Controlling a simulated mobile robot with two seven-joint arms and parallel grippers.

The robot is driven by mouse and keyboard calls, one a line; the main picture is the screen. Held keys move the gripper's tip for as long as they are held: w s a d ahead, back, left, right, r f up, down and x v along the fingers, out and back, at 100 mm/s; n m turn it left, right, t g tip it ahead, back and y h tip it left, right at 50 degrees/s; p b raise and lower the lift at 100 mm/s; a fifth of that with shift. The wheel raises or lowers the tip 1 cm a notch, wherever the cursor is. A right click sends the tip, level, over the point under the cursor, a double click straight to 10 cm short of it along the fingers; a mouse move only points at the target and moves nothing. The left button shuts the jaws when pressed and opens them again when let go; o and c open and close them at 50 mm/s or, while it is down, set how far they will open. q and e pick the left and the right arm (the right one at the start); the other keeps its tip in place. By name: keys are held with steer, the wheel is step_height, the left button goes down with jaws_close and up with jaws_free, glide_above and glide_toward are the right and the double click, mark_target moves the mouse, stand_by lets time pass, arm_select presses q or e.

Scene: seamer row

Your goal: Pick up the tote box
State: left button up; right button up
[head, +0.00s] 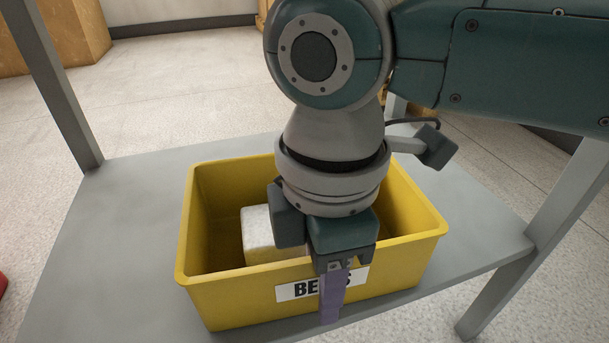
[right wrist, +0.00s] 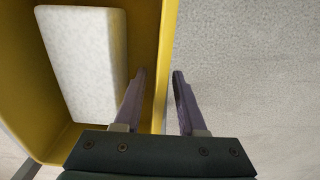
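The yellow tote box (head: 208,298) stands upright on a grey shelf, with a white label (head: 292,291) on its near side. The label is partly covered. A white block (head: 258,230) lies inside the tote and also shows in the right wrist view (right wrist: 85,62). My right gripper (head: 332,290) points down at the tote's near wall. In the right wrist view the gripper (right wrist: 160,71) is open, one finger inside and one outside the tote's yellow wall (right wrist: 167,45). Gaps show between fingers and wall. My left gripper is not in view.
The grey shelf (head: 120,220) has bare room left of the tote. Grey posts rise at the left (head: 55,80) and right (head: 570,205). A brown box (head: 75,35) stands on the floor at the back left. A red thing shows at the left edge.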

steer(key=shift+w, duration=0.2)
steer(key=shift+c, duration=0.2)
steer(key=shift+f, duration=0.1)
jaws_close()
stand_by(1.0)
